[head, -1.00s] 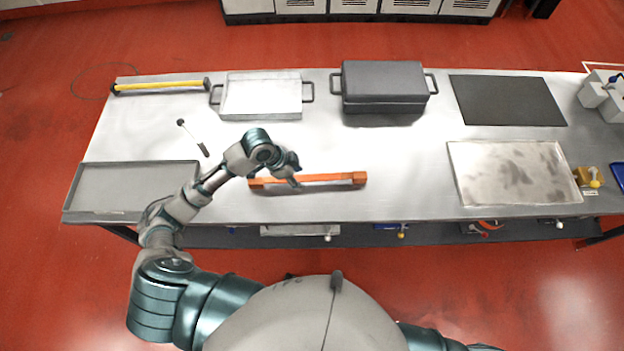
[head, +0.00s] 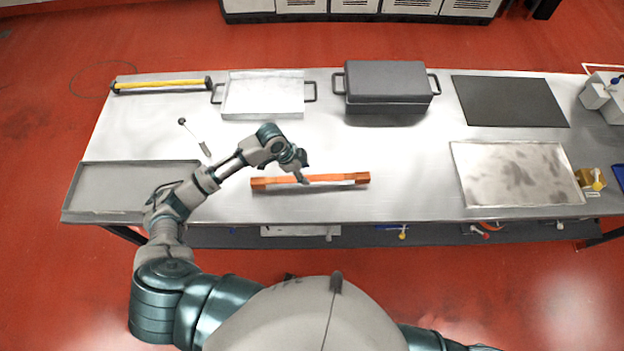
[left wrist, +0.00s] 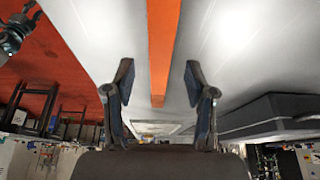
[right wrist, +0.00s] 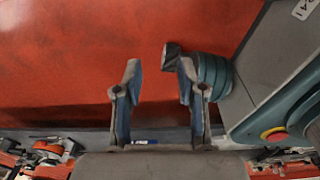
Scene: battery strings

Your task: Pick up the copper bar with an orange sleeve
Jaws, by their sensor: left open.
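The copper bar with an orange sleeve (head: 333,178) lies flat on the metal table, left of the table's middle and close to its front edge. Its ends are copper-brown blocks. My left gripper (head: 303,172) is over the bar, near its middle. In the left wrist view the orange sleeve (left wrist: 162,55) runs lengthwise between the two open fingers (left wrist: 159,85), with free space on both sides. The fingers do not touch it there. My right gripper (right wrist: 156,80) is open and empty, with red floor beyond it.
A white tray (head: 234,97) and a dark grey lidded box (head: 388,85) stand behind the bar. A yellow bar (head: 160,86), a small rod tool (head: 199,142) and a grey tray (head: 83,203) are left. A stained plate (head: 515,172) and black mat (head: 508,101) are right.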

